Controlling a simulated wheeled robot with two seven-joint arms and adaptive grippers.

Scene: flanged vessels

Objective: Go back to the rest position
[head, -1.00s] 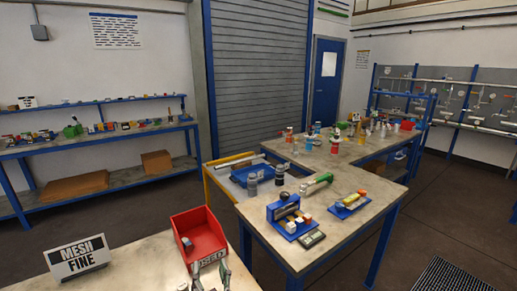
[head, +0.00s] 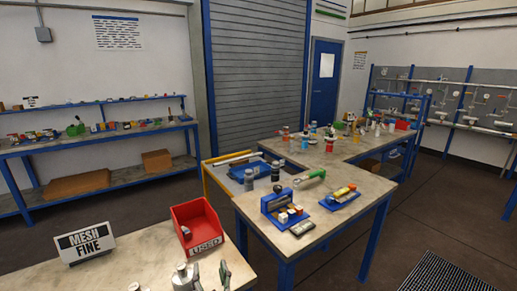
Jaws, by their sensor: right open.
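My right gripper (head: 210,276) shows at the bottom edge of the head view, with its two fingers apart and nothing seen between them. It is in front of the red bin, over the near table (head: 130,262). A silver metal vessel (head: 183,279) with a small cap is just left of the fingers, cut off by the bottom edge. I cannot tell whether the fingers touch it. My left gripper is not in view.
A red bin (head: 190,213) labelled USED holds a small grey part. A "MESH FINE" sign (head: 84,243) stands to the left. A second table (head: 248,205) beyond carries blue trays and tools.

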